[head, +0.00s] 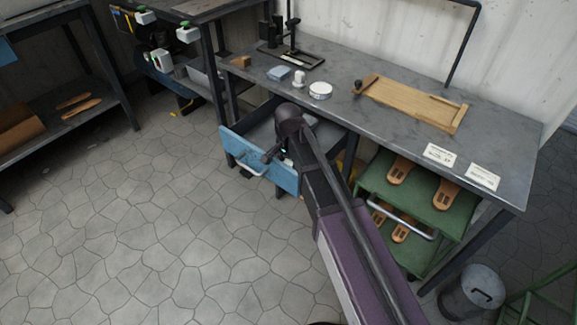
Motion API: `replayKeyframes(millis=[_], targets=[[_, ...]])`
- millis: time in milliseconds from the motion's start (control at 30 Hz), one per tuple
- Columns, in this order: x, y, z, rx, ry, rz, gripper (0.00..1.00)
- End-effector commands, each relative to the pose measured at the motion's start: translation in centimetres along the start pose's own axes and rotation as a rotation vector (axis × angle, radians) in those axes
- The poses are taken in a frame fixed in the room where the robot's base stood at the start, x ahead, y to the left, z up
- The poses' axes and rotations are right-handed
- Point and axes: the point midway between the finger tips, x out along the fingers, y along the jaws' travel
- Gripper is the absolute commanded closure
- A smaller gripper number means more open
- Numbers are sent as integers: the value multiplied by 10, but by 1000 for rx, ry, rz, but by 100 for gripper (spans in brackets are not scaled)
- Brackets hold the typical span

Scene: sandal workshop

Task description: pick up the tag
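Two white cards with dark print lie flat on the right end of the grey workbench, one (440,155) left of the other (484,177). I cannot tell whether either is the tag; the print is too small to read. My gripper (270,156) is at the open blue drawer (284,178) under the bench, near its front panel and well left of the cards. It is small and dark here, and I cannot tell whether its fingers are open or shut. My arm hides part of the drawer.
The workbench (395,140) also holds a wooden board (410,103), a round white tin (320,90), a blue-grey block (279,73) and a black stand (291,50). A green cart (440,207) with sandal soles stands below. A grey bin (470,290) is at lower right. Floor at left is clear.

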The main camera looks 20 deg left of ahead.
Motion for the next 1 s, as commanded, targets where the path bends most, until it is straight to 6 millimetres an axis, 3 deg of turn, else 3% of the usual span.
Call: replayKeyframes(millis=[567, 1000], targets=[[-9, 0, 0, -1, 0, 0, 81], [-48, 0, 0, -1, 0, 0, 81]])
